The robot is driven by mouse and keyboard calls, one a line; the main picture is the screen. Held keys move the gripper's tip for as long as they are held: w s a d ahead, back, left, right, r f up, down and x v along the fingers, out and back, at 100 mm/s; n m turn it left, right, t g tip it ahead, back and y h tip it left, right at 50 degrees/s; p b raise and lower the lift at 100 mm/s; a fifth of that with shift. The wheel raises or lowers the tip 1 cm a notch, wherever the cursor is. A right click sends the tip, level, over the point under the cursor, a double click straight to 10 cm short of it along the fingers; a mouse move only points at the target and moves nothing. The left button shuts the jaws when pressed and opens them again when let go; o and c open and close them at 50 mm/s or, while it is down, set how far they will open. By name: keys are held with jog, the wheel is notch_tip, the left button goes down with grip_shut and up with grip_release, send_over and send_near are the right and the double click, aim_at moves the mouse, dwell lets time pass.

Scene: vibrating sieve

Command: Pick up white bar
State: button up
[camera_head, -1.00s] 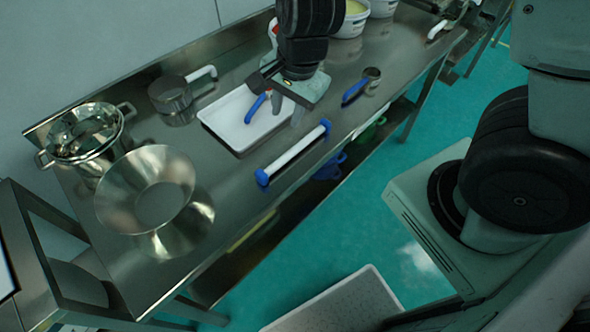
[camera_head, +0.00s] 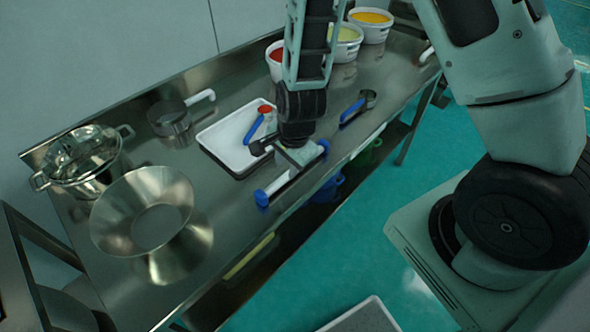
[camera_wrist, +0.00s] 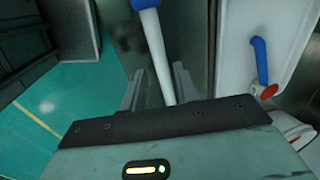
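The white bar (camera_head: 278,187) with blue ends lies along the front edge of the metal table, its middle partly hidden by my gripper. My gripper (camera_head: 294,160) is directly over the bar. In the wrist view, the bar (camera_wrist: 156,50) runs between the two fingers of my gripper (camera_wrist: 159,78), with a visible gap on each side. The fingers are open. Whether they reach down to the bar's height, I cannot tell.
A white tray (camera_head: 222,154) with a blue-handled tool (camera_head: 255,128) is just behind the bar. A metal funnel (camera_head: 120,212) and pot (camera_head: 95,178) stand left on the table (camera_head: 230,222). A blue-handled scoop (camera_head: 354,108) lies right. Several tubs (camera_head: 372,28) stand at the back.

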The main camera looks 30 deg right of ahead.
aim_at(285, 176)
jog(key=shift+w+f+p, duration=0.15)
jog(key=shift+w+f, duration=0.05)
jog(key=shift+f, duration=0.7)
jog(key=shift+w+f+p, duration=0.15)
jog(key=shift+f+p, duration=0.05)
jog(key=shift+f, duration=0.7)
jog(key=shift+w+f+p, duration=0.15)
jog(key=shift+w+f, duration=0.05)
jog(key=shift+f, duration=0.7)
jog(key=c, duration=0.7)
